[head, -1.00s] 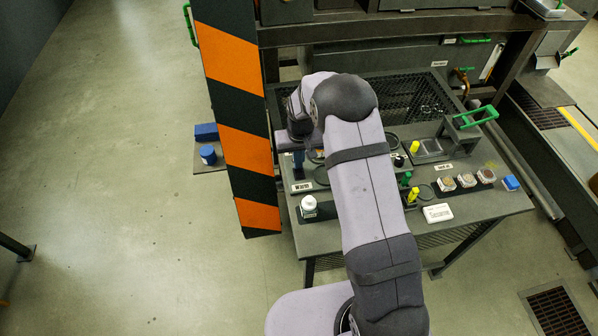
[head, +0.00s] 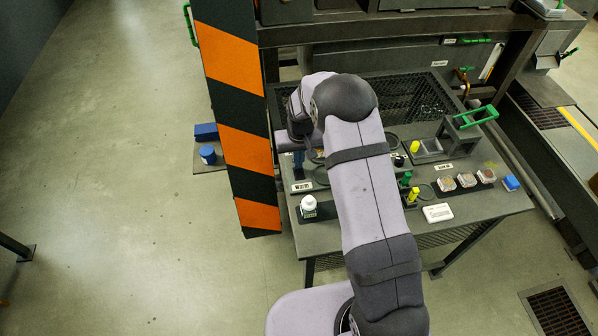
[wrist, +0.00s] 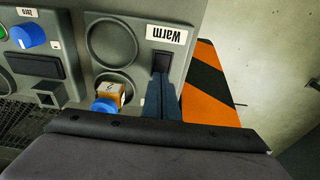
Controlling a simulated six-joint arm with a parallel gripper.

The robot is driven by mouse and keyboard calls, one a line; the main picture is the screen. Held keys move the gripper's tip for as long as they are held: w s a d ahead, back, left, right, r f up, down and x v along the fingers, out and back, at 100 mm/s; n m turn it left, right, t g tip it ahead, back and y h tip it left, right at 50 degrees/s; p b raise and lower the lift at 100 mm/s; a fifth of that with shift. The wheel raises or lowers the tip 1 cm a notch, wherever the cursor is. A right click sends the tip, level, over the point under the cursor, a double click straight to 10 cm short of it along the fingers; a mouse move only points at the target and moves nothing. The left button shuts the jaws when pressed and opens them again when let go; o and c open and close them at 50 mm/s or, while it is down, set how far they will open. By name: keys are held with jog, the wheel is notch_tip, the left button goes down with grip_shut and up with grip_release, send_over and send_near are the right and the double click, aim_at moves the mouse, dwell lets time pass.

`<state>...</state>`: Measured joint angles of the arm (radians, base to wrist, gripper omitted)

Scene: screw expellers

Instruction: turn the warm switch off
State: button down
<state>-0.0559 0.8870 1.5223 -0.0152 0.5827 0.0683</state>
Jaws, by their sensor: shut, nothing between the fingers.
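The warm switch (wrist: 162,61) is a small dark rocker in the grey panel, right beside the white label reading "Warm" (wrist: 166,34), which appears upside down in the wrist view. My gripper (wrist: 162,78) is shut and empty. Its blue fingers lie together with the tips at the near end of the switch, covering part of it; I cannot tell whether they touch it. The switch's on or off position is not clear. In the head view my gripper (head: 298,162) points down over the left part of the table, and the switch is not distinguishable there.
In the wrist view, a small labelled block (wrist: 110,91) and a blue-topped item (wrist: 103,105) sit left of my fingers. A blue knob (wrist: 28,35) is farther left. An orange-black striped post (head: 250,105) stands close by. A white bottle (head: 308,207) stands at the table's front left.

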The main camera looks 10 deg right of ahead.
jog(key=shift+f+b, duration=0.4)
jog(key=shift+f, duration=0.2)
dwell(0.3)
jog(key=shift+r, duration=0.1)
notch_tip(320, 180, up, 7)
jog(key=p, duration=0.5)
dwell(0.4)
dwell(0.4)
jog(key=s+d+r, duration=0.1)
jog(key=s+r, duration=0.2)
jog(key=s, duration=0.7)
jog(key=s+r+g, duration=0.1)
jog(key=s+r, duration=0.3)
jog(key=s, duration=0.6)
jog(key=s+d+r, duration=0.1)
jog(key=s+r, duration=0.3)
jog(key=s, duration=0.6)
jog(key=shift+d+r+g, duration=0.2)
jog(key=shift+d+g, duration=0.15)
jog(key=shift+g, duration=0.05)
